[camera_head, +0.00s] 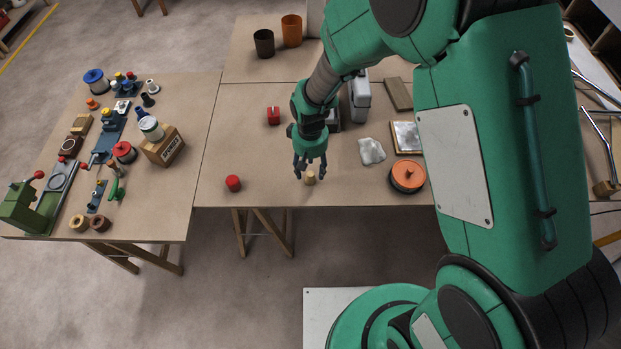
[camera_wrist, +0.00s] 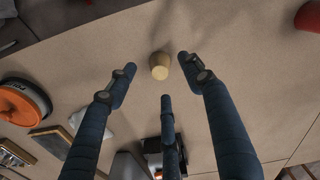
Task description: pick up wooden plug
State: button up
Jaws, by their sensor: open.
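The wooden plug (camera_head: 310,178) is a small pale tan piece on the table near its front edge. My gripper (camera_head: 310,170) is just above and around it in the head view, with its fingers pointing down. In the wrist view the plug (camera_wrist: 159,66) shows its round top between the spread dark fingers of my gripper (camera_wrist: 156,78). The fingers are open and apart from the plug, with bare table showing around it.
A red cap-like piece (camera_head: 233,183) stands to the left on the same table (camera_head: 225,150). To the right are an orange-lidded round container (camera_head: 407,176) and a crumpled white cloth (camera_head: 371,151). The left table holds many tools.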

aim_at(310, 174)
dwell(0.3)
jog(key=shift+w+f+b, duration=0.1)
jog(key=shift+f+b, duration=0.75)
jog(key=shift+f, duration=1.8)
jog(key=c, duration=0.9)
